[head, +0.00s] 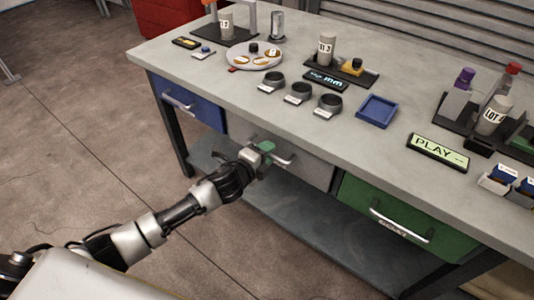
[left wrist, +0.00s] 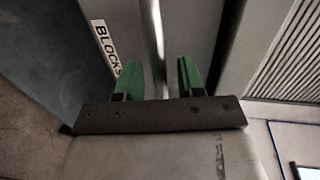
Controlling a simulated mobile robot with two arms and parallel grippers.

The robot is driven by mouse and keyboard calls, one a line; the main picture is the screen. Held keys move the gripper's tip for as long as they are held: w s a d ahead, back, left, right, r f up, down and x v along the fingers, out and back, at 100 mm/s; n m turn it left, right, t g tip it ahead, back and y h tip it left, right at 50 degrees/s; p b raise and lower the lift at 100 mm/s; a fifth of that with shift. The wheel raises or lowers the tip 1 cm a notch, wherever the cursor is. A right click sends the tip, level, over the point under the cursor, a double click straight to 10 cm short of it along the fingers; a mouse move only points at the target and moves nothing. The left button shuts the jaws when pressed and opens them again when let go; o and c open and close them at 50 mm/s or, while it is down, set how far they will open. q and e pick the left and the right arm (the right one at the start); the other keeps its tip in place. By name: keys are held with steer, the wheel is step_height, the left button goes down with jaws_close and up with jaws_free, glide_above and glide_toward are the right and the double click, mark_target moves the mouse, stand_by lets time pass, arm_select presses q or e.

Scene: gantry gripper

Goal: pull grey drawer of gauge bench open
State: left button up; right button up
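The grey drawer (head: 312,170) is in the middle of the gauge bench (head: 215,85), between a blue and a green drawer. Its front looks flush with the bench. Its silver bar handle (head: 284,160) is partly hidden by my left gripper (head: 267,152). In the left wrist view, the handle (left wrist: 157,45) runs down between the two green fingers of my left gripper (left wrist: 159,78), with a gap on each side. The fingers are open around it. A label reading BLOCKS (left wrist: 105,45) shows on the drawer front. My right gripper is not in view.
The blue drawer (head: 192,106) is at left and the green drawer (head: 400,222) at right. A lower shelf (head: 330,245) runs beneath. Rings, a blue tray (head: 377,111), a round plate (head: 240,60) and bottles stand on the bench top. The floor in front is clear.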

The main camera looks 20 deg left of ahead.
arm_select(q)
steer(key=shift+w+d, duration=0.1)
steer(key=shift+w, duration=0.15)
jaws_close()
